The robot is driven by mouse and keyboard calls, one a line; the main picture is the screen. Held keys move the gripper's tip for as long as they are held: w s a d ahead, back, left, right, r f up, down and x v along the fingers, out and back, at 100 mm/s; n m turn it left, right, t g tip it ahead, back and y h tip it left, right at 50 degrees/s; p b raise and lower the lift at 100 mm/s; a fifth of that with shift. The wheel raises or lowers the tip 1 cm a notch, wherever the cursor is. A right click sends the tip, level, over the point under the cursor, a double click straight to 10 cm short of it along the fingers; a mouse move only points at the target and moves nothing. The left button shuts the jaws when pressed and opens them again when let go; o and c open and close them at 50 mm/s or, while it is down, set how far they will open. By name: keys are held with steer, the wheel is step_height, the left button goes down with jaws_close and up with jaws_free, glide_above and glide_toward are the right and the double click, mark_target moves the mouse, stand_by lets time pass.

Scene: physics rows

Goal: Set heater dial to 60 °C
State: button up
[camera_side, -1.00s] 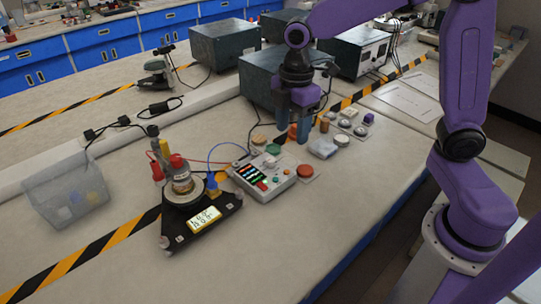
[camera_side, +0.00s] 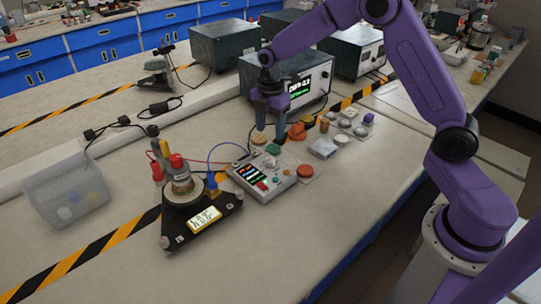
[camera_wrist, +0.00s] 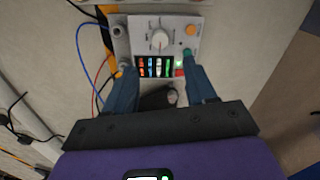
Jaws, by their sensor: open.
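A light grey control box (camera_side: 247,184) with a dark panel of coloured bars lies on the bench in the side view. It also shows in the wrist view (camera_wrist: 190,26). A round pale dial (camera_wrist: 160,40) with a red mark sits on the box; the mark points down toward the panel, and its scale is too small to read. The dial is small in the side view (camera_side: 270,163). My gripper (camera_side: 270,132) is open and empty, pointing down above the bench behind the box. In the wrist view its fingers (camera_wrist: 161,80) sit either side of the coloured panel, apart from the dial.
A clear bin (camera_side: 65,190) is further left. Orange, green and red round pieces and small jars lie around the box. Dark instrument cases (camera_side: 320,75) stand behind. Wires run left of the box.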

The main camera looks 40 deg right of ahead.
mark_target(270, 159)
step_height(270, 159, down, 11)
steer(key=shift+r, duration=0.15)
stand_by(0.4)
jaws_close()
